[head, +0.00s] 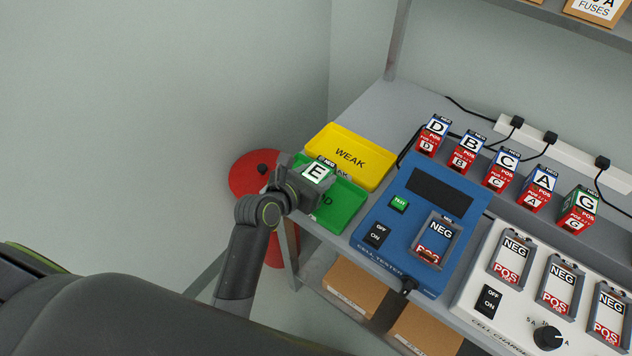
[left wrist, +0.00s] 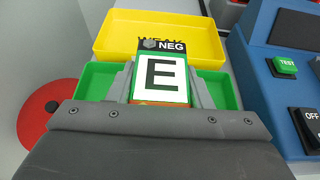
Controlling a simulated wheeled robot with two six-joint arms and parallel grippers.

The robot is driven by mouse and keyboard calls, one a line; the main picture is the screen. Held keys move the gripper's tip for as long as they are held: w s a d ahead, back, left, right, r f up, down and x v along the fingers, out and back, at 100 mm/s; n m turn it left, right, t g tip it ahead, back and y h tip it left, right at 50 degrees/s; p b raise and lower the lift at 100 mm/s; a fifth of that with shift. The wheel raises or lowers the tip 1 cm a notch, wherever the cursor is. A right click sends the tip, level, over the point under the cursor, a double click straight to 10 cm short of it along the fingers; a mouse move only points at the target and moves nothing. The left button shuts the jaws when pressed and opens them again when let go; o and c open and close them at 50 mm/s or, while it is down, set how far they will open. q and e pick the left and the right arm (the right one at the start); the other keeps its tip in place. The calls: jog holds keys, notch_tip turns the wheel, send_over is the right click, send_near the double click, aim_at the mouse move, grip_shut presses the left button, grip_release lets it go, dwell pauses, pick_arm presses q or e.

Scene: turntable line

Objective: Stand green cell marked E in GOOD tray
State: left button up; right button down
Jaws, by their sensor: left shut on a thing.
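The green cell marked E (head: 317,172) is between the fingers of my left gripper (head: 314,184). In the left wrist view the cell (left wrist: 161,78) shows its E label and a black NEG end pointing away from the gripper. The gripper is shut on it, over the green tray (head: 345,204), whose printed word is mostly hidden, with only a final D showing. I cannot tell whether the cell touches the tray floor. The green tray also shows on both sides of the fingers in the left wrist view (left wrist: 92,84). My right gripper is not in view.
The yellow WEAK tray (head: 372,160) sits just behind the green tray. A blue cell tester (head: 385,217) stands right of it. Several cells, such as the green G cell (head: 580,207), stand in a row behind. A white charger (head: 483,262) is at right. A red disc (head: 245,175) lies left of the table.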

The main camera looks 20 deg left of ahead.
pick_arm(q)
notch_tip(320, 180, down, 2)
jog(key=shift+f, duration=0.15)
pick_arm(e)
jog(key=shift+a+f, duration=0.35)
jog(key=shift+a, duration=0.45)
pick_arm(q)
jog(key=shift+f, duration=0.1)
jog(key=o, duration=1)
jog(key=shift+f, duration=0.15)
jog(key=o, duration=0.4)
jog(key=shift+s, duration=0.1)
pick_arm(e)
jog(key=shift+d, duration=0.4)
